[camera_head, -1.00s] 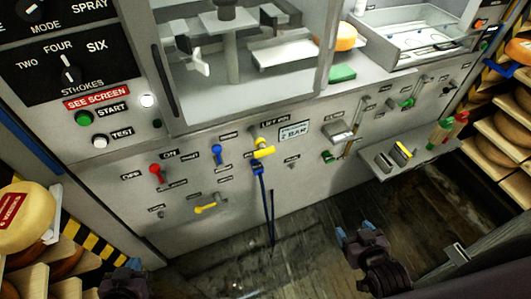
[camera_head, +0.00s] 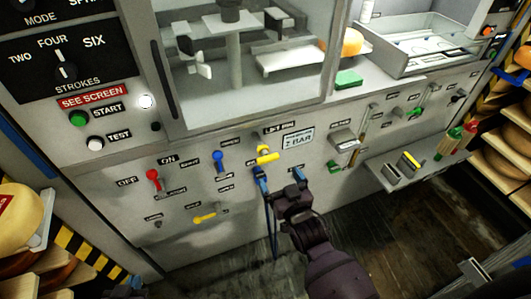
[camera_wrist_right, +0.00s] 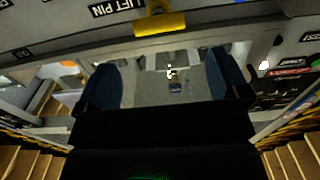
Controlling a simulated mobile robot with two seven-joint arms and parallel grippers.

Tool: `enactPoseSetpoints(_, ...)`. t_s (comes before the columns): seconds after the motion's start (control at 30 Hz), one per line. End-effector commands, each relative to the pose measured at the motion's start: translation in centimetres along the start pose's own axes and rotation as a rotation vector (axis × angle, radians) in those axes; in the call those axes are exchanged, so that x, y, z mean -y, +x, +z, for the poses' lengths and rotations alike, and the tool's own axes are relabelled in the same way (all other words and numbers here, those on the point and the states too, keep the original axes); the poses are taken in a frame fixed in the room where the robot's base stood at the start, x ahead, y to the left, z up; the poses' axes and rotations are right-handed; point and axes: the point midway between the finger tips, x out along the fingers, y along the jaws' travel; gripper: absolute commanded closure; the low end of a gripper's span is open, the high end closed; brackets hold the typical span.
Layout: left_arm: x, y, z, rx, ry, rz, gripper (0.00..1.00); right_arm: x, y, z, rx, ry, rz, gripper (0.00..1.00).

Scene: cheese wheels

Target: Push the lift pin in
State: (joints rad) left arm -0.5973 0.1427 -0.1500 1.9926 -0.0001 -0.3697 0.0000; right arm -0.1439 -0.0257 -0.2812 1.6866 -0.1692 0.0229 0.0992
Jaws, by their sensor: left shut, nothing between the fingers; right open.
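The lift pin (camera_head: 267,158) is a yellow T-shaped handle on the grey machine front, just under the LIFT PIN label (camera_head: 281,127). In the right wrist view its yellow bar (camera_wrist_right: 160,24) lies near the top edge, above and between my fingers. My right gripper (camera_head: 281,181) is open and empty, with blue fingertips. In the head view it is just below the pin and apparently clear of its bar. Its left finger overlaps the dark blue strap hanging below the pin, and I cannot tell whether they touch. My left gripper is not clearly in view.
A red lever (camera_head: 153,180), a blue lever (camera_head: 218,161) and a low yellow lever (camera_head: 205,218) stick out left of the pin. A metal fitting (camera_head: 343,138) and a small shelf (camera_head: 390,173) are at right. The floor (camera_head: 375,238) in front is open.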

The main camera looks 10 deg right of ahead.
Motion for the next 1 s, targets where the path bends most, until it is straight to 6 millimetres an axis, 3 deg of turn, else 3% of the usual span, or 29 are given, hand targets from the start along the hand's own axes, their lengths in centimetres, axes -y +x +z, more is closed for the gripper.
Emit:
enactPoseSetpoints(0.17,0.0,0.0,0.0,-0.001,0.0,0.0,1.0,0.0,1.2,-0.2,-0.009,0.006,-0.001,0.06)
enactPoseSetpoints(0.7,0.0,0.1,1.3,0.018,-0.001,-0.001,1.0,0.0,9.1,-0.1,-0.007,0.006,0.0,0.06)
enactPoseSetpoints(1.0,-0.1,0.1,1.4,0.017,-0.001,-0.001,1.0,0.0,10.7,-0.1,-0.006,0.006,0.0,0.06)
